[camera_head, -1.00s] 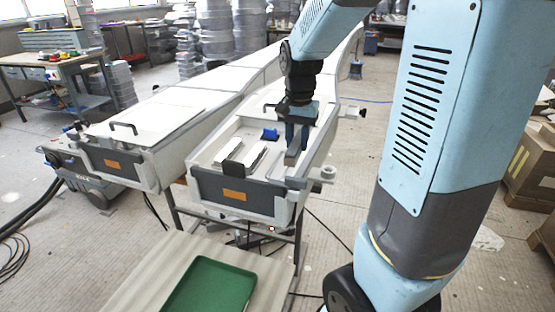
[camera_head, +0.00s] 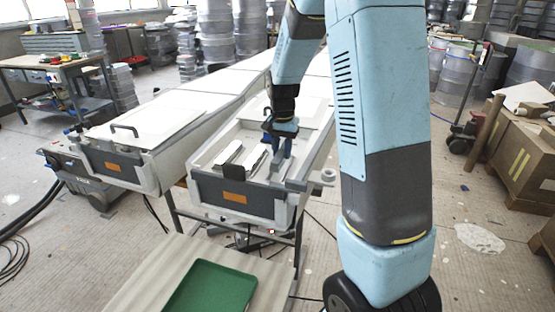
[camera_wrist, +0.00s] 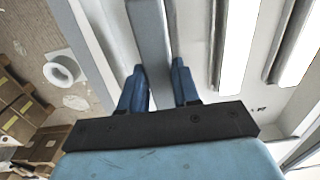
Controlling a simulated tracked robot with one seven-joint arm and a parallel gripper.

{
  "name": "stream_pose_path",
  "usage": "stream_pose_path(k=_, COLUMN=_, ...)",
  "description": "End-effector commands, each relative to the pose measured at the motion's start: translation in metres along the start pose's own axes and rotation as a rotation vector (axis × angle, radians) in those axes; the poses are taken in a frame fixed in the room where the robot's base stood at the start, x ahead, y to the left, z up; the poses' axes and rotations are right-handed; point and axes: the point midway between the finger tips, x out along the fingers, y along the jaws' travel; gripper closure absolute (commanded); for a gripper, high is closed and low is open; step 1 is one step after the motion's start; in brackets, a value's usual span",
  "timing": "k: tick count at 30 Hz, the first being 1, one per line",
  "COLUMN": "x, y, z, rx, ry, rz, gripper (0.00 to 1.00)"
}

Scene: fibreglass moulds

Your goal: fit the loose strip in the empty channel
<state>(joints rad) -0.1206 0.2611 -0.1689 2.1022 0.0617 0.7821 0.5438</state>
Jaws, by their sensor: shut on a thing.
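My gripper (camera_head: 281,137) is shut on a long grey strip, low over the right part of the open mould (camera_head: 300,187). In the wrist view the grey strip (camera_wrist: 150,38) stands between the two blue fingers (camera_wrist: 158,90). Two white strips (camera_head: 229,152) (camera_head: 256,157) lie side by side in the mould, left of the gripper; they also show in the wrist view (camera_wrist: 238,45) (camera_wrist: 303,55), in grey-edged channels. The empty channel cannot be made out clearly; I cannot tell whether the held strip touches the mould floor.
The mould has a dark front panel (camera_head: 210,190) with an orange label and a small black block on its front edge. A closed mould with a handle (camera_head: 125,130) stands to the left. A green tray (camera_head: 210,285) lies in front. Cardboard boxes (camera_head: 525,165) stand at right.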

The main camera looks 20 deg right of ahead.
Motion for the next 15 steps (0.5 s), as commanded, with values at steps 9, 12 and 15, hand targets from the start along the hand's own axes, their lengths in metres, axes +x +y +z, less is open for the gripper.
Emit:
stream_pose_path(k=9, x=0.034, y=-0.003, z=-0.003, rx=0.000, ry=-0.002, rz=0.001, gripper=1.00)
stream_pose_path(k=12, x=0.035, y=-0.003, z=-0.003, rx=-0.001, ry=-0.001, rz=0.000, gripper=1.00)
stream_pose_path(k=15, x=0.035, y=-0.003, z=-0.003, rx=-0.001, ry=-0.001, rz=0.000, gripper=1.00)
